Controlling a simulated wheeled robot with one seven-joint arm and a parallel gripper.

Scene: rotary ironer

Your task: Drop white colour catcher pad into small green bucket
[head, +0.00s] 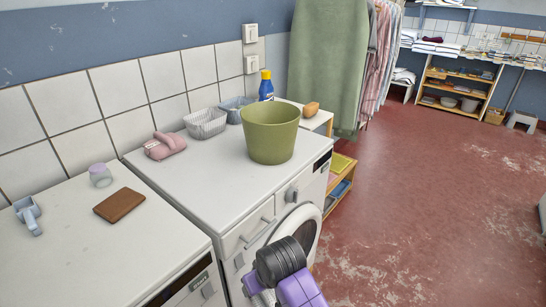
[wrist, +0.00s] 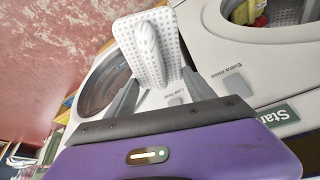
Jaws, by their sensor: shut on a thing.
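The white colour catcher pad (wrist: 168,62) shows in the wrist view as a flat, dotted white piece with a raised ridge along its middle. My gripper (wrist: 153,85) is shut on it, one grey finger on each side. The pad is in front of the white machine's control panel. The small green bucket (head: 270,138) stands upright on the white machine top in the head view. My purple wrist is low in the head view, in front of the machine and below the bucket.
Red floor on the right is open.

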